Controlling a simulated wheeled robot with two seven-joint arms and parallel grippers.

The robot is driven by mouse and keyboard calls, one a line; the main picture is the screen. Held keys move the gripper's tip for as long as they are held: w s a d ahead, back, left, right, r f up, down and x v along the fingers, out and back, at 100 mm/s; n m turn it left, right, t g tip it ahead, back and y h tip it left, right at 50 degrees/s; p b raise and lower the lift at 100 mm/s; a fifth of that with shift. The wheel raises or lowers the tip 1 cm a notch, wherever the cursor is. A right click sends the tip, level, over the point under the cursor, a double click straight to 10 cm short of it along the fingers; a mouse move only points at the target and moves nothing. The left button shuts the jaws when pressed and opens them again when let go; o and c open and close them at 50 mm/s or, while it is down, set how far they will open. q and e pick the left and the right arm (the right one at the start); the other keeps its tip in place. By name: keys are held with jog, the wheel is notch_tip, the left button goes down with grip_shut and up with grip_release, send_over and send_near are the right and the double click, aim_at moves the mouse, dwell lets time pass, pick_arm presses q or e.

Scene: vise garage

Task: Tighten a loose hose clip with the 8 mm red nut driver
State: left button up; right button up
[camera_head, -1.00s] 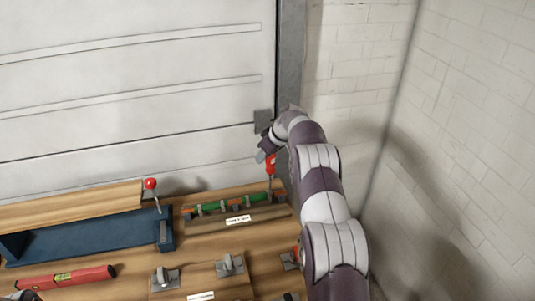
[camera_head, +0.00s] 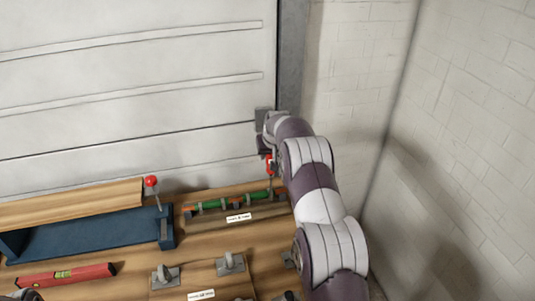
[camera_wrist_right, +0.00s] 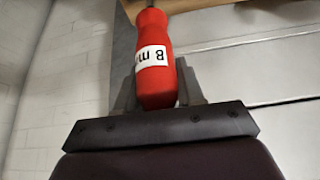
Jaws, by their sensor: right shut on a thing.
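The red nut driver (camera_wrist_right: 153,70) is held in my right gripper (camera_wrist_right: 158,92); its white label reads "8 m", the rest hidden. In the head view the driver (camera_head: 269,164) hangs upright from the right gripper (camera_head: 268,150), partly covered by my wrist, its thin shaft pointing down at the right end of the green hose. The green hose (camera_head: 232,202) lies across a holder at the back of the bench, with several clips along it. I cannot tell whether the driver's tip touches a clip. My left gripper does not show clearly.
A blue vise-like frame (camera_head: 90,236) with a red-knobbed lever (camera_head: 151,181) stands left of the hose. A red level (camera_head: 66,276) lies in front of it. Metal toggle clamps (camera_head: 230,263) stand on the bench front. A brick wall (camera_head: 480,110) closes the right side.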

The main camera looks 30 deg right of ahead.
jog(key=m, duration=0.1)
jog(key=m+h, duration=0.1)
jog(key=m, duration=0.1)
jog(key=shift+d+g, duration=0.3)
jog(key=shift+g, duration=0.1)
jog(key=shift+s, duration=0.1)
jog(key=shift+r+p, duration=0.3)
jog(key=shift+r, duration=0.2)
jog(key=n+y, duration=0.1)
jog(key=n, duration=0.2)
jog(key=a+n+y, duration=0.1)
jog(key=n+y, duration=0.1)
jog(key=n, duration=0.1)
jog(key=n+y, duration=0.1)
jog(key=n, duration=0.2)
jog(key=shift+w+a+n+t+y, duration=0.2)
jog(key=shift+a+n+t+y, duration=0.1)
jog(key=shift+a+n+t, duration=0.1)
